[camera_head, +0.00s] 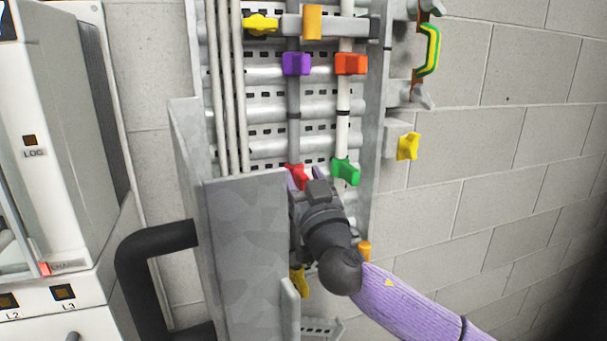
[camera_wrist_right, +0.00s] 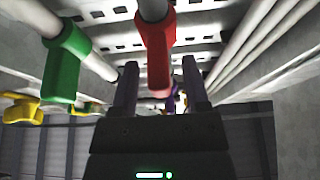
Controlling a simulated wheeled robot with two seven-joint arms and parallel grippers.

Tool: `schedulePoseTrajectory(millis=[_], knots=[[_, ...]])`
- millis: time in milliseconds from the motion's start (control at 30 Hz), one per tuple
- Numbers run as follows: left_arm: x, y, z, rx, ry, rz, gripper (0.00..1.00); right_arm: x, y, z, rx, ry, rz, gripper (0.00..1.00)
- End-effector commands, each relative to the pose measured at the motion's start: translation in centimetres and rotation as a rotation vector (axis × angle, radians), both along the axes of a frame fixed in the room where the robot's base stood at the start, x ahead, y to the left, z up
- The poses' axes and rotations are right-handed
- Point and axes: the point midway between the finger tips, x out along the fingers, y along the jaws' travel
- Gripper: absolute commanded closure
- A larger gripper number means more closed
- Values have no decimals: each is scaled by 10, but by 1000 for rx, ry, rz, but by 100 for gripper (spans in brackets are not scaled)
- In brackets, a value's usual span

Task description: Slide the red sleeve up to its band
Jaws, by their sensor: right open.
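The red sleeve (camera_head: 297,176) sits low on a grey vertical rod (camera_head: 293,140) in the head view, partly hidden by my right gripper. A dark band (camera_head: 293,115) shows on that rod above it. In the right wrist view the red sleeve (camera_wrist_right: 155,45) wraps the rod, and its tab reaches down between my fingers. My right gripper (camera_head: 305,175) is open, with one purple finger on each side of the red tab; gaps show on both sides in the wrist view (camera_wrist_right: 160,64). My left gripper is not in view.
A green sleeve (camera_head: 345,171) sits close by on the white rod. Purple (camera_head: 296,64) and orange-red (camera_head: 351,64) sleeves sit higher. A grey metal panel (camera_head: 250,250) stands left of my right arm. A yellow knob (camera_head: 408,146) sticks out at right.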

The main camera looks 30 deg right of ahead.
Motion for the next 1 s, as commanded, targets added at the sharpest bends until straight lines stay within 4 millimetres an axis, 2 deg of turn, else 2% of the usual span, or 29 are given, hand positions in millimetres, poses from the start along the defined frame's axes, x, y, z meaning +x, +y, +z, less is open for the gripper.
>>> schedulePoseTrajectory(millis=[67,333,1000], knots=[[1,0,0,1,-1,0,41,0,0,0,0,0,0,41],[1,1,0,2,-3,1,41,0,0,0,0,0,0,98],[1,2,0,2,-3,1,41,0,0,0,-1,0,0,100]])
